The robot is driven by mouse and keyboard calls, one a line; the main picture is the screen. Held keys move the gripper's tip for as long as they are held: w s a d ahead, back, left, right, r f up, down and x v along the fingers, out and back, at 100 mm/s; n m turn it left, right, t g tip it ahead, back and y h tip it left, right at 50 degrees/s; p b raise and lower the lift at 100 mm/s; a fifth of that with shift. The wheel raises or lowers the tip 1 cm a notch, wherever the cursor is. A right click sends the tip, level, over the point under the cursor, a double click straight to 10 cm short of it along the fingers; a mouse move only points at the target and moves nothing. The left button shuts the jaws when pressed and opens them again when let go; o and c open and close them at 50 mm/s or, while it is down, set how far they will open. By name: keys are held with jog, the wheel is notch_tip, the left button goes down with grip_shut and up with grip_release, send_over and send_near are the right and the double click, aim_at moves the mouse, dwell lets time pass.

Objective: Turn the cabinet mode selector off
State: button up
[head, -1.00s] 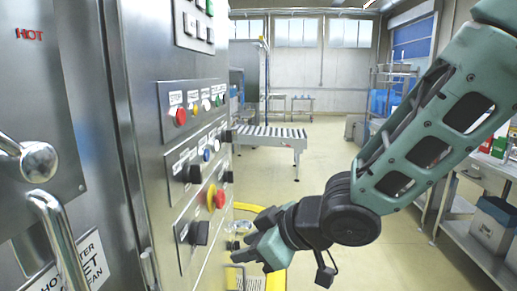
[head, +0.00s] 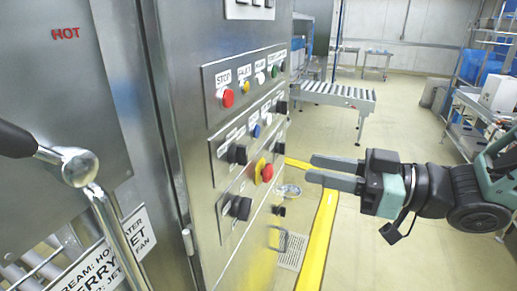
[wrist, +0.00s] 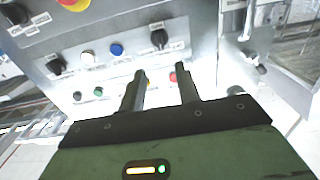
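The steel cabinet's control panel (head: 224,183) carries several black selector knobs. One is in the middle row (head: 237,154), one lower down (head: 240,208), and smaller ones sit farther along (head: 281,107). Their labels are too small to read, so I cannot tell which is the mode selector. Black knobs also show in the wrist view, one upper centre (wrist: 158,39) and one at left (wrist: 55,66). My gripper (head: 311,170) is open and empty, with its two fingers pointing left towards the panel. It is apart from the knobs. Its fingers also show in the wrist view (wrist: 160,75).
A red emergency button (head: 267,173) on a yellow base sits between the knobs. Red (head: 228,98), white, green and blue buttons are nearby. A metal door handle (head: 112,228) juts out at left. A roller conveyor (head: 335,94) stands behind.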

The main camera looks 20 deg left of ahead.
aim_at(247, 155)
jog(key=a+p, duration=0.1)
jog(key=a, duration=0.3)
jog(key=a+p, duration=0.1)
jog(key=a, duration=0.3)
jog(key=w+a+p, duration=0.1)
jog(key=a, duration=0.3)
grip_shut()
